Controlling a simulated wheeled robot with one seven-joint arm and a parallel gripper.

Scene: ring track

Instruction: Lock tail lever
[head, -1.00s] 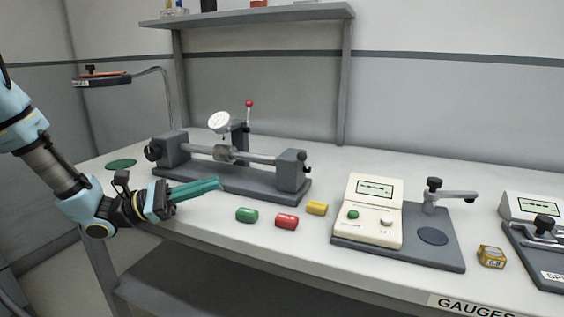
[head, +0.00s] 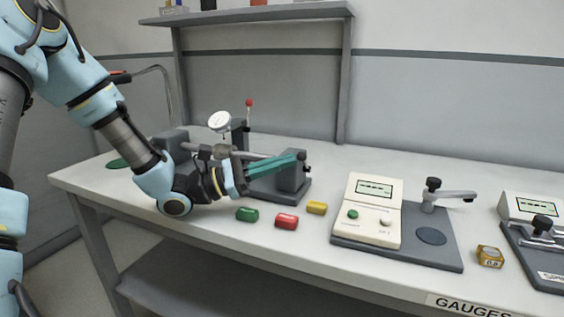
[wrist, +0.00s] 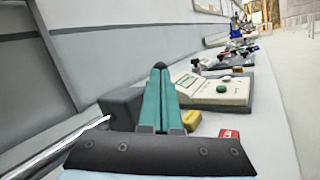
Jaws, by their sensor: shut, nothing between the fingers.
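The bench fixture has a dark grey base (head: 262,190), a steel bar (head: 256,156) and a grey tail block (head: 292,172) at its right end. A small dark lever with a round knob (head: 304,157) stands at the right of the tail block. In the wrist view the tail block (wrist: 122,106) is left of the fingers, and a dark knob (wrist: 159,66) shows at the fingertips. My gripper (head: 301,156) is shut and empty, its teal fingers pointing right with the tips close to the lever. I cannot tell whether they touch. The fingers also show in the wrist view (wrist: 159,80).
A cream gauge box (head: 371,210) stands to the right. A dial gauge (head: 219,121) and a red-knobbed lever (head: 249,103) rise behind the bar.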

